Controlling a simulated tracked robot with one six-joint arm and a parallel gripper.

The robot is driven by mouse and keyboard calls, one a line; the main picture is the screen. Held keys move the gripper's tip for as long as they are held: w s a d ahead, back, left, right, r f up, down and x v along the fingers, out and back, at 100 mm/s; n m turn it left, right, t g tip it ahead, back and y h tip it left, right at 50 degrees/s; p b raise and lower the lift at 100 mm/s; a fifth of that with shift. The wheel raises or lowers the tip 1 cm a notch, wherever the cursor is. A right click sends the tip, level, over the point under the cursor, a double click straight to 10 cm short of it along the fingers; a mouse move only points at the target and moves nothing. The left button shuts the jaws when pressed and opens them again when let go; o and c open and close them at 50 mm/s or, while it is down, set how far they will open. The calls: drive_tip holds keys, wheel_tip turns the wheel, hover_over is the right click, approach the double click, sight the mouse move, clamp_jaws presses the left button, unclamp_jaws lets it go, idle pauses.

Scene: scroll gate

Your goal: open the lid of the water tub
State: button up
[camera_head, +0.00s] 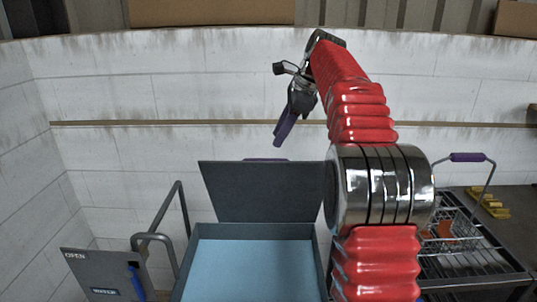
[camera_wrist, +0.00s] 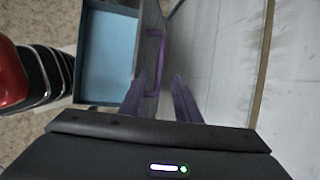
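The water tub (camera_head: 190,262) is a dark grey box with a light blue inside, low in the middle of the head view. Its dark grey lid (camera_head: 262,193) stands raised at the tub's back, so the inside shows. A purple handle (camera_head: 265,159) shows at the lid's top edge, and also in the wrist view (camera_wrist: 154,47). My gripper (camera_head: 282,138) is above the raised lid, pointing down, apart from the handle. In the wrist view its two purple fingers (camera_wrist: 160,88) are spread with nothing between them. My arm hides the tub's right side in the head view.
A panel marked OPEN (camera_head: 95,278) with a blue lever (camera_head: 136,282) and a grey rail (camera_head: 183,225) stand left of the tub. A wire basket (camera_head: 455,232) with a purple-gripped handle sits on a dark rack at right. A pale wall (camera_head: 120,100) closes the back.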

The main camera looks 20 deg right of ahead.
drive_tip(key=x, duration=0.8)
drive_tip(key=shift+w+f, duration=0.1)
drive_tip(key=shift+f, duration=0.05)
drive_tip(key=shift+c, duration=0.6)
clamp_jaws()
